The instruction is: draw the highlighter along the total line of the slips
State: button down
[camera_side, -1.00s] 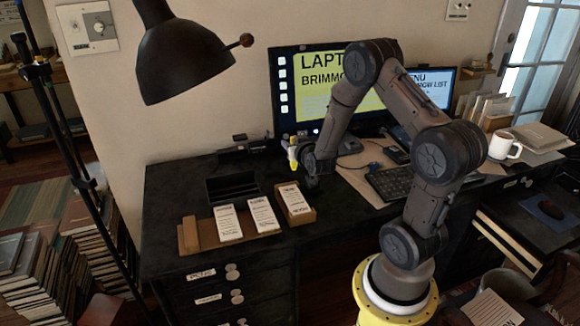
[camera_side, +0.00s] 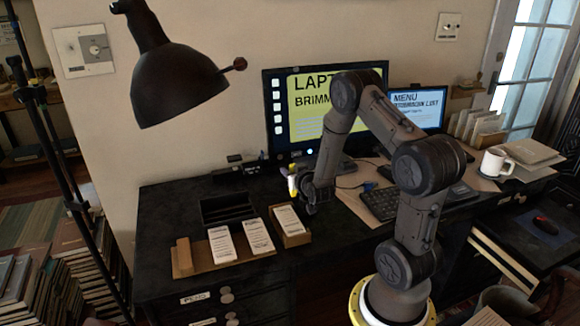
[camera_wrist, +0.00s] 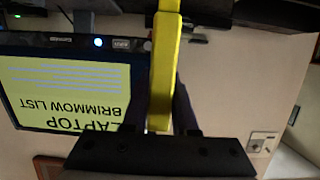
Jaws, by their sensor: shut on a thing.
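A yellow highlighter (camera_side: 292,182) with a pale purple upper end is held upright in my gripper (camera_side: 303,188), above the desk and behind the right-hand slip. The wrist view shows the highlighter (camera_wrist: 164,70) as a yellow bar between the dark fingers (camera_wrist: 163,110). Three white printed slips lie in a row on the desk: the left slip (camera_side: 221,245), the middle slip (camera_side: 257,236) and the right slip (camera_side: 288,220). They rest on brown backings. The highlighter appears clear of the paper. The slips' print is too small to read, so I cannot pick out a total line.
A black tray (camera_side: 227,207) stands behind the slips, and a small wooden block (camera_side: 184,255) is at their left. A monitor (camera_side: 320,105) stands behind my gripper. A keyboard (camera_side: 385,203) lies to the right. A black lamp (camera_side: 178,85) hangs over the left side.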

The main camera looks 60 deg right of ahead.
notch_tip(320, 180, down, 4)
jog(key=shift+f, duration=0.1)
jog(key=shift+w+a+f, duration=0.35)
jog(key=shift+w+a, duration=0.1)
jog(key=shift+w, duration=0.05)
jog(key=shift+w+a, duration=1.85)
jog(key=shift+s+d, duration=2.4)
jog(key=shift+s, duration=0.05)
notch_tip(320, 180, up, 8)
jog(key=shift+w, duration=0.1)
